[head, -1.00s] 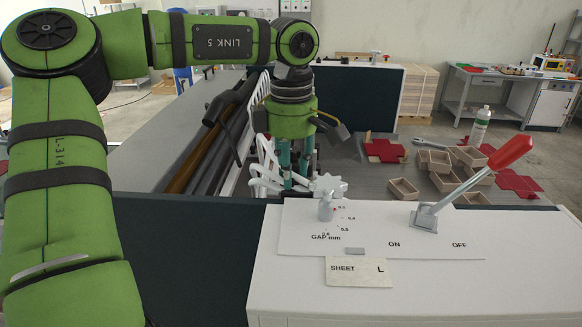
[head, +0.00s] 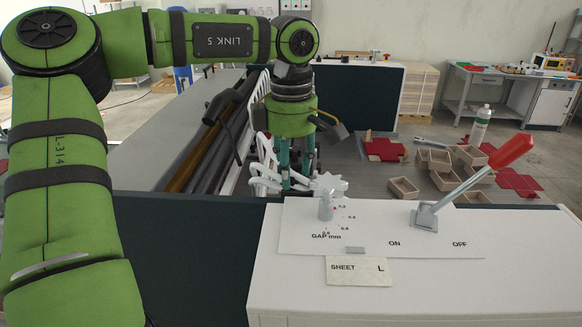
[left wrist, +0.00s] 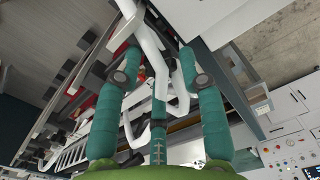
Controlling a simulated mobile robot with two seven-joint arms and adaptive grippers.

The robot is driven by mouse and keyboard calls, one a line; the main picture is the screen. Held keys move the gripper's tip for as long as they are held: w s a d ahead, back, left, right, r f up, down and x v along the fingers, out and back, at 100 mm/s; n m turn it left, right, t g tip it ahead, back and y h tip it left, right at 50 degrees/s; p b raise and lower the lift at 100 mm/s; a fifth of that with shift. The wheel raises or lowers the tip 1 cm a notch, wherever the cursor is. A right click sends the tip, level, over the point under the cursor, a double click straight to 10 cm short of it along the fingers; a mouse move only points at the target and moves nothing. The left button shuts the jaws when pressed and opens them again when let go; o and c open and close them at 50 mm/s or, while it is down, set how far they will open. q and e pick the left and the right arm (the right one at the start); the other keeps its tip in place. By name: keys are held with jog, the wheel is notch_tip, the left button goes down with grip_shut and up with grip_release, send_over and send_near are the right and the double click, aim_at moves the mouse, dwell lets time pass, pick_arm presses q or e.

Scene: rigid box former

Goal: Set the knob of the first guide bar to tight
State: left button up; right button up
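My left gripper (head: 297,180) points down behind the white control panel, with its teal fingers partly hidden by the panel's far edge. In the left wrist view its fingers (left wrist: 158,60) stand apart, with a bent white bar (left wrist: 172,75) showing between them; I cannot tell whether they touch it. A white star-shaped knob (head: 328,184) shows just right of the fingers in the head view. I cannot tell whether it belongs to the first guide bar, nor how it is set. My right gripper is not in view.
The panel (head: 290,228) carries a small gap knob (head: 326,208) and a red-handled lever (head: 470,180). White curved bars (head: 264,165) stand left of the gripper. Small open boxes (head: 436,160) and red blanks (head: 384,149) lie on the grey surface to the right, near a bottle (head: 480,127).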

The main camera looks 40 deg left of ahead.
pick_arm(q)
notch_tip(320, 180, up, 12)
dwell(0.4)
jog(key=shift+f, duration=0.1)
dwell(0.4)
